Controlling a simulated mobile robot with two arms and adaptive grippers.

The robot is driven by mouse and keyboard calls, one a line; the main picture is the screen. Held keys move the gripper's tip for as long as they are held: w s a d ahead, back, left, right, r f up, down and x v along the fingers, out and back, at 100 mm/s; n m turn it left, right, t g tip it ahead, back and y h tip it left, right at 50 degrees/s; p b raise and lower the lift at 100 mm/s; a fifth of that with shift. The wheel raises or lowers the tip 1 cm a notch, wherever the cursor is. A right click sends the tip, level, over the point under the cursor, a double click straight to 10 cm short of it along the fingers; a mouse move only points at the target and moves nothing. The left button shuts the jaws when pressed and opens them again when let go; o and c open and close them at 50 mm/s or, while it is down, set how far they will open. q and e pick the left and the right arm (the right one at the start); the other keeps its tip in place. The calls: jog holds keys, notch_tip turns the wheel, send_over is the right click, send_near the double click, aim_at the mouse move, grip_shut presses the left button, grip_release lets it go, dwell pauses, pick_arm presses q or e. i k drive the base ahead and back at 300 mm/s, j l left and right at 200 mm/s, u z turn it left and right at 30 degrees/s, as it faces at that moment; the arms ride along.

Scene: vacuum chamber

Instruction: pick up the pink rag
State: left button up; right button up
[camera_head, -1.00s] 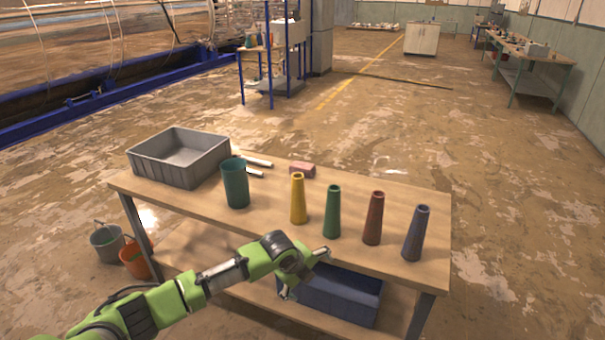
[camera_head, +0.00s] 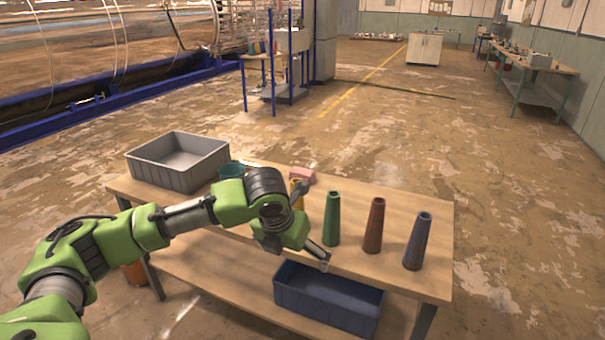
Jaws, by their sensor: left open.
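The pink rag (camera_head: 303,175) is a small folded block near the far edge of the wooden table (camera_head: 395,270), behind the yellow cone. My left gripper (camera_head: 314,226) is open and empty, its fingers spread one toward the far side and one toward the near edge. It is over the front of the table, nearer to me than the rag and apart from it. My left arm partly hides the yellow cone (camera_head: 296,187) and the teal cup (camera_head: 231,170). My right gripper is out of view.
Green (camera_head: 332,220), red (camera_head: 373,226) and blue (camera_head: 417,242) cones stand upright right of my gripper. A grey bin (camera_head: 178,160) sits at the table's left end. A dark blue crate (camera_head: 328,297) is on the lower shelf. The tabletop's far right is clear.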

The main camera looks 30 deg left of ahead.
aim_at(308, 176)
jog(key=i+j, duration=0.85)
jog(key=i, duration=0.3)
jog(key=i+j, duration=0.45)
jog(key=i, duration=0.1)
